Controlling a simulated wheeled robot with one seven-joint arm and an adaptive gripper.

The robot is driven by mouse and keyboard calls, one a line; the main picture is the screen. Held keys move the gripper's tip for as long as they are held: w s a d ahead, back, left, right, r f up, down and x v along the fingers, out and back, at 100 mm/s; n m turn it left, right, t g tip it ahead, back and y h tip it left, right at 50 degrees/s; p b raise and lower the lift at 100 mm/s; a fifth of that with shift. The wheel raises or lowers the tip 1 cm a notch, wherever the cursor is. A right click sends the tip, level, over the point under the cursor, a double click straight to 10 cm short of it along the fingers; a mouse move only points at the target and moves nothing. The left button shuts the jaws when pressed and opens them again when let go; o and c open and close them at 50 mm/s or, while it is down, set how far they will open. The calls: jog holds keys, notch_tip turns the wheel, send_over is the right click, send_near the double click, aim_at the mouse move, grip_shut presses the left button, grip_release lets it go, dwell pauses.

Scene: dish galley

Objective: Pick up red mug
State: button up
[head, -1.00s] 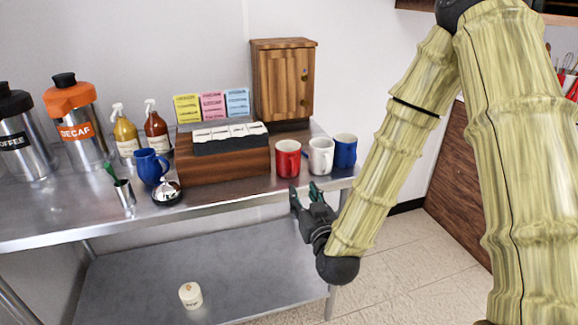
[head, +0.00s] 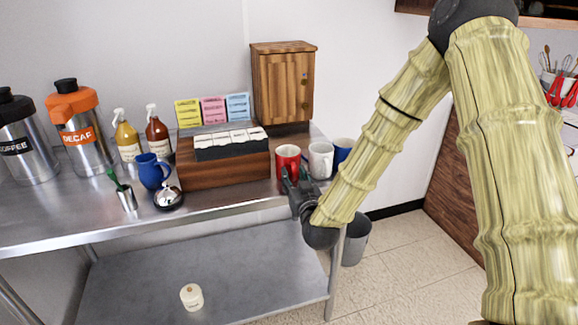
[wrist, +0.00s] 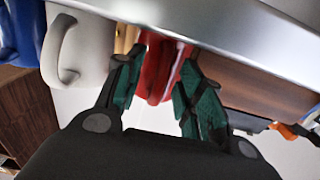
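The red mug (head: 287,158) stands upright near the table's front edge, right of the wooden box. My gripper (head: 298,178) is at the front edge, just before the mug, and hides part of its lower side. In the wrist view the gripper (wrist: 164,56) is open, its green-padded fingers spread, with the red mug (wrist: 160,78) showing in the gap between them. I see no finger touching it, and I cannot tell how far the tips reach around it.
A white mug (head: 320,160) and a blue mug (head: 342,150) stand close to the right of the red one. The wooden box (head: 225,175) with paper packets is on its left. The metal table edge (wrist: 235,40) crosses the wrist view close to the fingers.

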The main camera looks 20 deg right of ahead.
jog(key=shift+w, duration=0.2)
grip_shut()
jog(key=shift+r, duration=0.1)
